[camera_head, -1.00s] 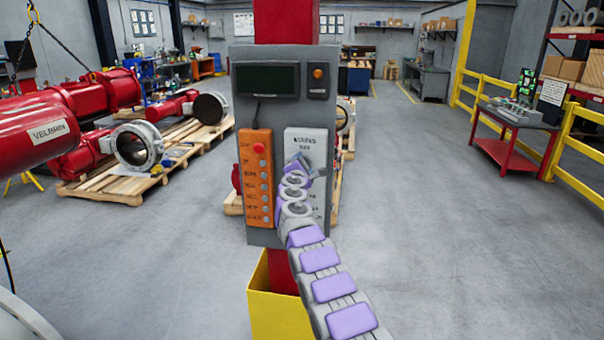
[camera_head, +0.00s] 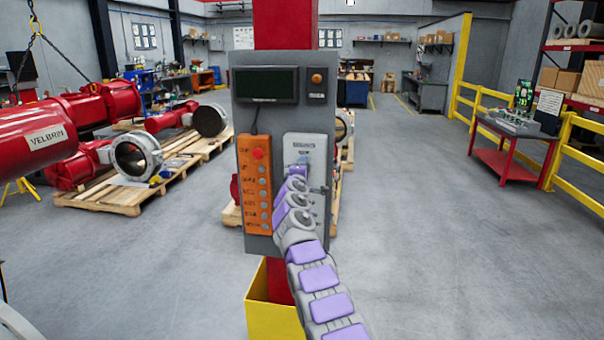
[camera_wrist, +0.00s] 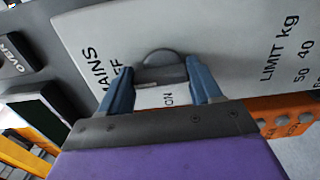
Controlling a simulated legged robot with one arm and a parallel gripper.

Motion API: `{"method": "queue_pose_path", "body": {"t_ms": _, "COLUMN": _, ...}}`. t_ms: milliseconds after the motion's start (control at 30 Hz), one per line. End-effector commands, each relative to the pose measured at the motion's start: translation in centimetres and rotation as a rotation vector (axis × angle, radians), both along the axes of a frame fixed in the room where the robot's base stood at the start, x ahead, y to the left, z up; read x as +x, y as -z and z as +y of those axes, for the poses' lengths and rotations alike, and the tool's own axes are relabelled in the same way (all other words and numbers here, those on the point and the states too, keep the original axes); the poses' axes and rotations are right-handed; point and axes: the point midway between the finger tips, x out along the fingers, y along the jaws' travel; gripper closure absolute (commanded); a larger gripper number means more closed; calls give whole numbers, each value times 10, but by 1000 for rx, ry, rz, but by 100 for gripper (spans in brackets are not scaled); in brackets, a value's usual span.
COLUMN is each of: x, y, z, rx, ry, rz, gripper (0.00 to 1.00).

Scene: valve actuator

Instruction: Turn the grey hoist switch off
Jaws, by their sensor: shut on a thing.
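The grey hoist switch (camera_wrist: 160,66) is a rounded knob on a pale grey plate (camera_wrist: 225,45) with partly hidden "MAINS", "OFF" and "ON" lettering. My gripper (camera_wrist: 162,76) is shut on the switch, with one blue finger on each side of it. The word "ON" shows between the fingers, below the knob. In the head view my gripper (camera_head: 302,168) is at the upper part of the pale plate (camera_head: 309,147), and the switch is hidden behind it there. The knob's exact setting is hard to tell.
An orange button box (camera_head: 256,185) is just left of the plate on the grey panel (camera_head: 270,58). A dark display (camera_head: 267,83) is above it. A yellow base (camera_head: 270,310) surrounds the red post's foot. Open floor is to the right.

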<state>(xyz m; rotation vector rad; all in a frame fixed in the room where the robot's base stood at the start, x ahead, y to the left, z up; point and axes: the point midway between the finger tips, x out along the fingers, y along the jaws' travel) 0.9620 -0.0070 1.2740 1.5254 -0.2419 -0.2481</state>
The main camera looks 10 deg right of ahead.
Motion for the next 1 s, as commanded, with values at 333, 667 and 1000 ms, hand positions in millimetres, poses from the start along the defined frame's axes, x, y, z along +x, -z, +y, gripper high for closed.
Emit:
{"method": "queue_pose_path", "body": {"t_ms": 333, "x": 0, "y": -1, "z": -2, "rx": 2, "ry": 2, "rz": -2, "gripper": 67}}
{"method": "queue_pose_path", "body": {"t_ms": 667, "x": 0, "y": 1, "z": -1, "rx": 2, "ry": 2, "rz": 0, "gripper": 11}}
{"method": "queue_pose_path", "body": {"t_ms": 1000, "x": -2, "y": 2, "z": -1, "rx": 4, "ry": 2, "rz": 0, "gripper": 11}}
